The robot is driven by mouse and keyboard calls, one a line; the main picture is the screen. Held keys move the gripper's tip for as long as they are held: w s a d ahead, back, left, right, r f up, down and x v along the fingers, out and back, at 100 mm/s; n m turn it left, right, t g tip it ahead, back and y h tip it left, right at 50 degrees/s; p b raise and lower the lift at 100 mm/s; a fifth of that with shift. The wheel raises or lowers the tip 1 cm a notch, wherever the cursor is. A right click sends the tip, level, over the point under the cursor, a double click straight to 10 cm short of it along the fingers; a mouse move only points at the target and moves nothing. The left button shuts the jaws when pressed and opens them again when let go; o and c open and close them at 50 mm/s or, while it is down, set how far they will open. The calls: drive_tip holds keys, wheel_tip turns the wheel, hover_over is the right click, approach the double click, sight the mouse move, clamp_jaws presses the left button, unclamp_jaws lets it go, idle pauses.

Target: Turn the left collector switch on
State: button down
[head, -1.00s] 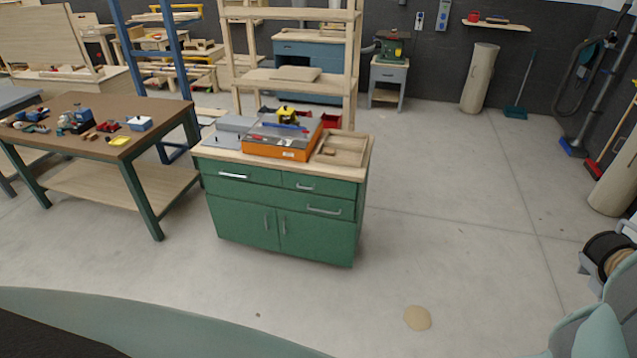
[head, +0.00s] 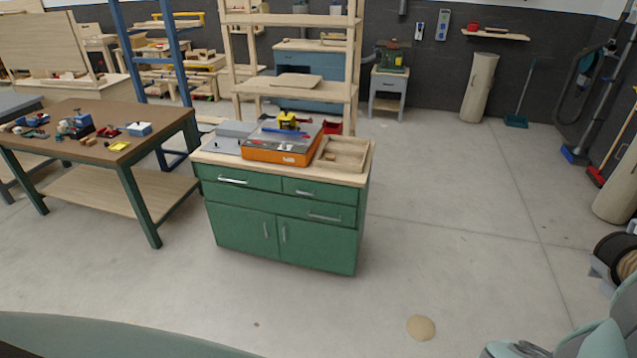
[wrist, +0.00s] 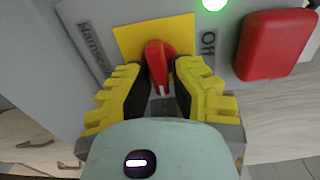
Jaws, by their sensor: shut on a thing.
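In the wrist view a red switch handle (wrist: 159,62) sits on a yellow square plate (wrist: 128,37) on a grey panel. My gripper (wrist: 157,70) has its yellow-and-black fingers on either side of the handle and is shut on it. The word Off is printed to the right of the plate. Another label, partly cut off, is to its left. A green light (wrist: 214,4) glows above the plate. The frames do not show whether this is the left switch. My gripper does not show in the head view.
A large red block-like part (wrist: 274,43) sits right of the switch. In the head view a green cabinet (head: 280,220) with a wooden top stands mid-floor, and a brown-topped workbench (head: 75,135) is left. Two small boxes hang on the back wall.

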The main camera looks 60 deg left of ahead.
drive_tip(key=shift+w+f, duration=0.15)
drive_tip(key=shift+f, duration=0.05)
drive_tip(key=c, duration=1.3)
unclamp_jaws()
drive_tip(key=o, duration=0.3)
drive_tip(key=shift+r, duration=0.15)
drive_tip(key=v, duration=0.7)
drive_tip(key=shift+a, duration=0.15)
